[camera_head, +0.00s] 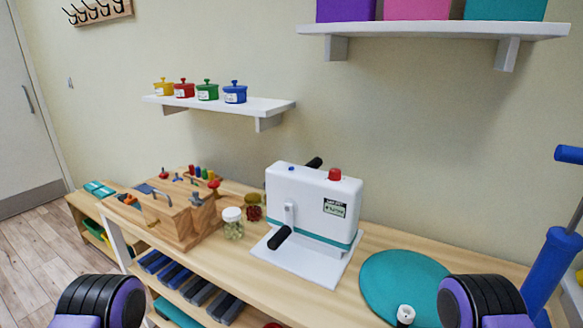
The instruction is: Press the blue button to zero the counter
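A white machine (312,212) with a teal stripe stands on a white base plate on the wooden table. A small blue button (291,169) sits on its top left part. A larger red button (334,174) sticks up from its top right. A small display (334,207), too small to read surely, is on the right of its front face. A black-handled crank is at the front and another black handle is behind. Neither of my grippers is in view; only rounded black and purple parts of my arms show at the bottom left and bottom right, apart from the machine.
A wooden block unit (180,215) with pegs and knobs and a lidded jar (232,223) stand left of the machine. A teal disc (402,285) lies to the right, with a small white item on its edge. A blue pump-like cylinder (553,262) stands far right. Shelves (222,105) hang above.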

